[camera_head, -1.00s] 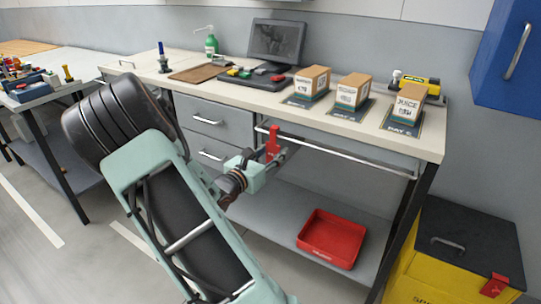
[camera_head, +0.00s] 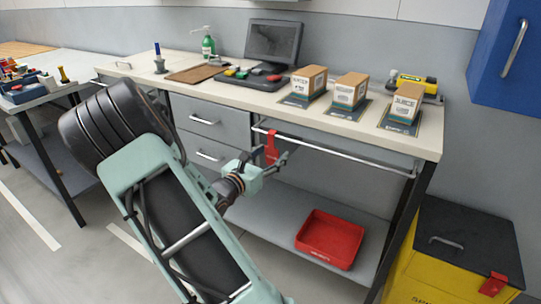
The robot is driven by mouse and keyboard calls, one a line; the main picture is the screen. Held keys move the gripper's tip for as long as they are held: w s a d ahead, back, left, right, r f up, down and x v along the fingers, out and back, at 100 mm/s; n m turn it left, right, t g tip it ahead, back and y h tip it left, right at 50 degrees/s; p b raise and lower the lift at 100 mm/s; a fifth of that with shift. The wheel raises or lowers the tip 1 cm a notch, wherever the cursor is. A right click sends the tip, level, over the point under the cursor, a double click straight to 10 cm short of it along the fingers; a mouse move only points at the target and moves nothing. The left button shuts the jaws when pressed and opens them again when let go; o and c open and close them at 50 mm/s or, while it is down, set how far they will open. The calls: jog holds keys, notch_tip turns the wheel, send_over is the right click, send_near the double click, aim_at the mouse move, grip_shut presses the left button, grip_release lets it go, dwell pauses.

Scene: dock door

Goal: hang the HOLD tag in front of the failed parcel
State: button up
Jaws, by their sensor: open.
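A red tag (camera_head: 271,149) hangs at the left part of the rail along the bench's front edge; its lettering is too small to read. My gripper (camera_head: 282,158) is open, just below and to the right of the tag, with its fingers apart. I cannot tell whether a finger still touches the tag. Three boxed parcels stand on dark pads on the bench: a left parcel (camera_head: 308,84), a middle parcel (camera_head: 350,91) and a right parcel (camera_head: 405,104). The view does not show clearly which one failed.
The metal rail (camera_head: 340,151) runs below the bench top (camera_head: 240,97). A red tray (camera_head: 330,240) lies on the lower shelf. A yellow bin (camera_head: 440,275) with a dark lid stands at right, below a blue cabinet (camera_head: 508,60). A monitor (camera_head: 273,42) stands at the back.

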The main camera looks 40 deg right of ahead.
jog(key=shift+a, duration=0.1)
jog(key=f+v, duration=0.1)
jog(key=v, duration=1)
jog(key=shift+s+a+r, duration=0.2)
jog(key=shift+a+r, duration=0.15)
jog(key=shift+r, duration=0.15)
jog(key=shift+r, duration=0.1)
